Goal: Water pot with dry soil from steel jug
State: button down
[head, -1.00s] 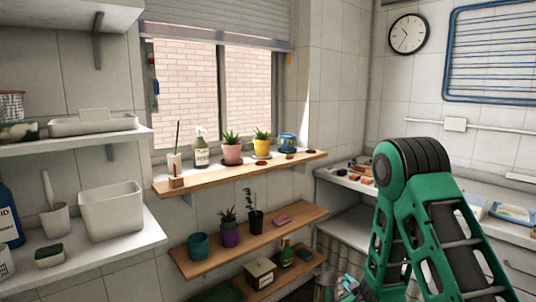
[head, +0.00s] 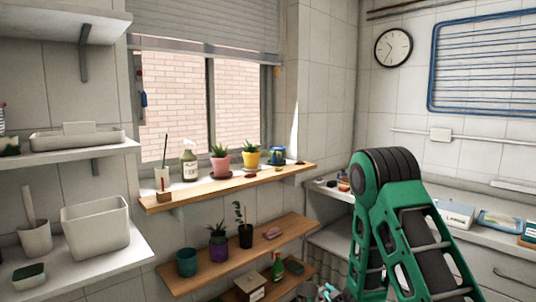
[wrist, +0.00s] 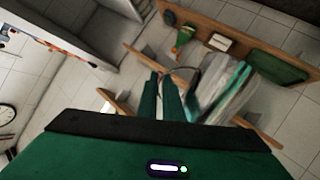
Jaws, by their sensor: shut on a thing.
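My gripper (wrist: 165,85) points away from the wrist camera, with its dark green fingers shut on the steel jug (wrist: 218,92), a shiny grey body with teal reflections. In the head view my gripper (head: 328,292) shows only in part at the bottom edge, and the jug is mostly cut off. A purple pot (head: 218,252) and a black pot (head: 245,236) with plants stand on the lower one. I cannot tell which soil is dry.
A teal pot (head: 187,263) stands on the lower shelf. White shelves with a bin (head: 95,228) are at left. A counter is at right.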

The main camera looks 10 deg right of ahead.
aim_at(277, 152)
jog(key=i, duration=0.95)
jog(key=z, duration=0.05)
